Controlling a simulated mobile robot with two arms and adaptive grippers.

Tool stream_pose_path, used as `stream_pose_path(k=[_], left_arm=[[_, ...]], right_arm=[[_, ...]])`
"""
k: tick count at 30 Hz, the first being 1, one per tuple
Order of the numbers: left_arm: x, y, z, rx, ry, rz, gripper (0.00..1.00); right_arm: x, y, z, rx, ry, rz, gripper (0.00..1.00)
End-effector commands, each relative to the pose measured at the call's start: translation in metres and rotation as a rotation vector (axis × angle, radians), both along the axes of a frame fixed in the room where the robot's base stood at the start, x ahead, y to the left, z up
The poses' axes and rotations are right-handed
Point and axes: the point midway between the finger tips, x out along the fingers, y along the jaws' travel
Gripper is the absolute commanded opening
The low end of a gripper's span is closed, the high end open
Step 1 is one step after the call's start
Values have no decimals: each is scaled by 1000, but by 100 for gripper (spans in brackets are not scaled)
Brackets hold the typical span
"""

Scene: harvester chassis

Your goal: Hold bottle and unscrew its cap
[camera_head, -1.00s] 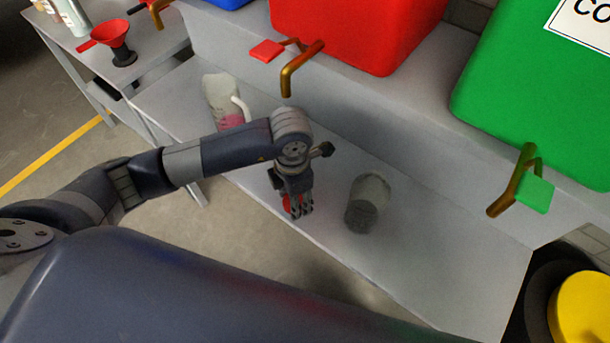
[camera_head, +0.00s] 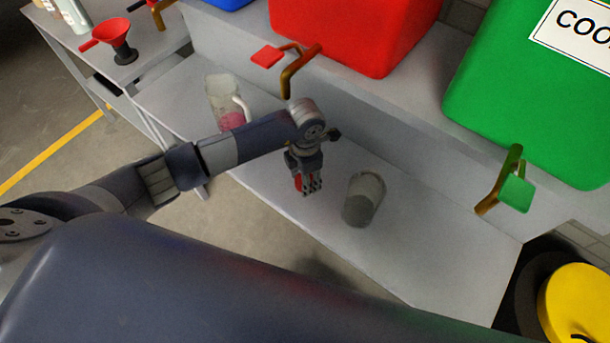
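My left gripper (camera_head: 308,186) hangs pointing down over the grey lower shelf, just left of a grey translucent cup. Its fingers look close together, and a small red patch shows at their left side. I cannot tell whether this is a held cap or part of the gripper. A pale bottle (camera_head: 74,15) stands on the far left table, cut by the top edge, with another bottle (camera_head: 41,5) beside it. Both are well away from the gripper. My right gripper is not in view.
The lower shelf (camera_head: 420,262) also holds the cup (camera_head: 363,199) and a pitcher with pink contents (camera_head: 226,102). Above are red (camera_head: 350,35) and green (camera_head: 540,95) containers with protruding taps. A red funnel (camera_head: 112,35) stands on the left table. A yellow-topped drum (camera_head: 580,305) is at lower right.

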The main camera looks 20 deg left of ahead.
Motion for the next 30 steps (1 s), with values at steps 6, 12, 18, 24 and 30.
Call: stream_pose_path(k=[6,12,18,24,30], left_arm=[[0,0,-3,0,0,0,54],[0,0,-3,1,1,0,65],[0,0,-1,1,1,1,65],[2,1,17,1,-6,-1,65],[1,1,52,1,-6,-1,65]], right_arm=[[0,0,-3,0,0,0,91],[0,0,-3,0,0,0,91],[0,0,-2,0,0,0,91],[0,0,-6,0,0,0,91],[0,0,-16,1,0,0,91]])
